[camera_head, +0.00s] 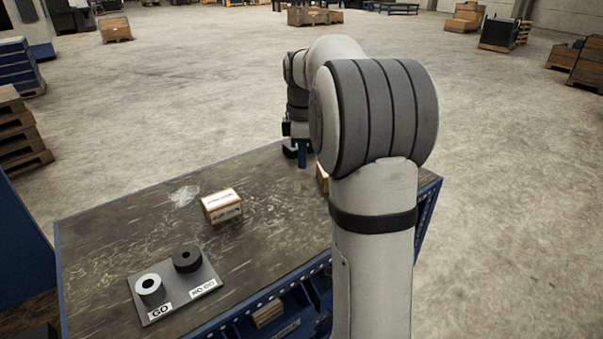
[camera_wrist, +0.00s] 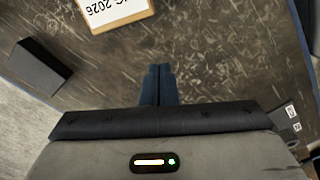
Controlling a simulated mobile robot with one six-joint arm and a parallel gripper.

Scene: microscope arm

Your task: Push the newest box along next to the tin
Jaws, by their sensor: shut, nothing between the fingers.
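A cardboard box (camera_wrist: 115,14) with a white label lies at the top of the wrist view, cut by the edge. Its label reads "2026" upside down. In the head view one labelled box (camera_head: 221,206) sits mid-table, and another box (camera_head: 322,178) is mostly hidden behind my arm. I cannot tell for sure which is in the wrist view. My gripper (camera_wrist: 159,72) is shut and empty, its fingers pointing down, apart from the box; it also shows at the table's far side in the head view (camera_head: 302,158). I make out no clear tin.
A dark block (camera_wrist: 40,67) lies near the table edge in the wrist view. A grey plate (camera_head: 180,297) at front left bears a light GO ring (camera_head: 150,288) and a dark NO GO ring (camera_head: 187,259). Clear plastic (camera_head: 184,195) lies by the mid-table box. The table's left is mostly clear.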

